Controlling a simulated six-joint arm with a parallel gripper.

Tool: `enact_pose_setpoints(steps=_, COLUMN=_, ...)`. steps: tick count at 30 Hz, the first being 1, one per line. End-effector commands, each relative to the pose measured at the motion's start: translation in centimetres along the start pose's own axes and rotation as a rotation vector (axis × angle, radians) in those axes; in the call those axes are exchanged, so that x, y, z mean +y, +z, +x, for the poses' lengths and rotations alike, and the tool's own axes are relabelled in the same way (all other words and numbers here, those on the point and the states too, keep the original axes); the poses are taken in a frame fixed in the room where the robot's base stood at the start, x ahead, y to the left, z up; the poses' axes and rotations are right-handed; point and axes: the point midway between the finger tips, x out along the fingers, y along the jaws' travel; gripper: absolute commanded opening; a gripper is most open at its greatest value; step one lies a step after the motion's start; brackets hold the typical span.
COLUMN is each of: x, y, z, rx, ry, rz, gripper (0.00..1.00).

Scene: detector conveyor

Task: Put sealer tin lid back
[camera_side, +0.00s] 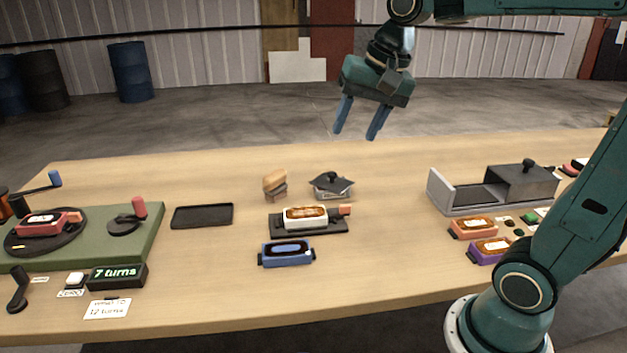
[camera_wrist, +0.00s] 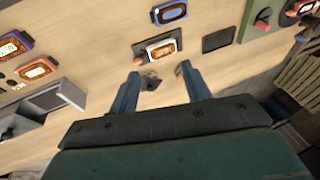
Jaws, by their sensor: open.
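A small grey tin (camera_side: 345,193) stands mid-table with a dark square lid (camera_side: 325,180) and black knob on top of it. The lid looks askew on the tin, but I cannot tell exactly how it sits. In the wrist view the dark lid (camera_wrist: 150,79) shows between my fingers, small and partly hidden. My gripper (camera_side: 354,135) is open and empty, above and behind the tin, fingers pointing down. It also shows in the wrist view (camera_wrist: 158,71).
A tan-topped block (camera_side: 274,183) stands close left of the tin. A dark cradle holding a white-framed unit (camera_side: 305,217) lies in front, with a blue unit (camera_side: 286,253) nearer. A black tray (camera_side: 202,216) and green winding board (camera_side: 145,232) are left; a grey knobbed box (camera_side: 520,184) is right.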

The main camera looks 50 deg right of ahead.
Motion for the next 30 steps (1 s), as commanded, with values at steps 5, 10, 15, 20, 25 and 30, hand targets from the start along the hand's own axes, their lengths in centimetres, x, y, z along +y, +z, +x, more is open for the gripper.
enact_pose_setpoints(steps=5, x=1.8, y=4.5, z=-0.8, rx=0.037, ry=-0.022, rz=-0.231, gripper=0.48)
enact_pose_setpoints(steps=10, x=4.0, y=8.2, z=-0.8, rx=0.074, ry=-0.035, rz=-0.449, gripper=0.48)
enact_pose_setpoints(steps=15, x=6.2, y=11.2, z=-0.2, rx=0.11, ry=-0.041, rz=-0.645, gripper=0.48)
enact_pose_setpoints(steps=20, x=7.7, y=12.7, z=0.4, rx=0.134, ry=-0.041, rz=-0.764, gripper=0.48)
enact_pose_setpoints(steps=25, x=8.2, y=13.3, z=0.7, rx=0.141, ry=-0.04, rz=-0.81, gripper=0.48)
enact_pose_setpoints(steps=30, x=8.2, y=13.3, z=0.7, rx=0.141, ry=-0.04, rz=-0.813, gripper=0.48)
